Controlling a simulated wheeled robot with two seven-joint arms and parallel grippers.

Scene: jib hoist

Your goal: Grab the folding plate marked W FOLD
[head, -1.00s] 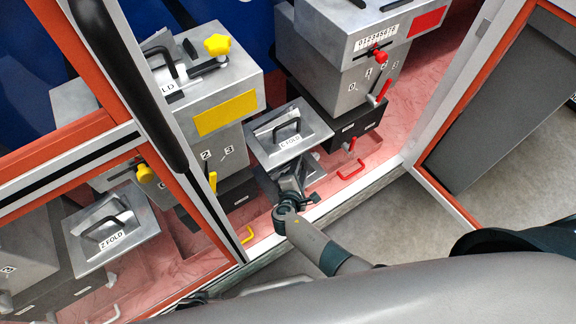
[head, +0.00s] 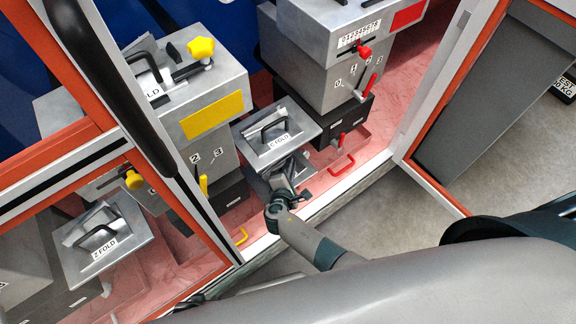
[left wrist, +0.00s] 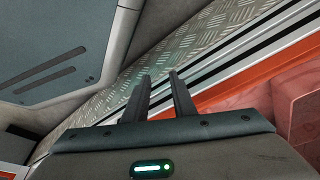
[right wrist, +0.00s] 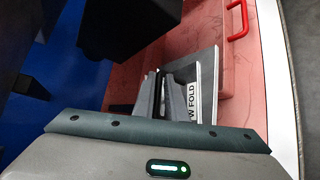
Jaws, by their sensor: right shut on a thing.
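The folding plate marked W FOLD (right wrist: 206,80) shows in the right wrist view as a grey plate with a white label, seen at a steep angle. My right gripper (right wrist: 162,92) is shut on its dark handle, between the fingers. In the head view my right gripper (head: 287,178) is just below a plate whose label seems to read C FOLD (head: 268,147), which partly hides the held plate. My left gripper (left wrist: 160,78) is open and empty in the left wrist view, above a tread-plate sill. I cannot make it out clearly in the head view.
A Z FOLD plate (head: 82,262) lies at the left. Grey boxes with a yellow knob (head: 201,48) and a red knob (head: 364,52) stand either side of the C FOLD plate. A red handle (head: 342,165) is close right. Orange-edged door frames (head: 436,188) bound the opening.

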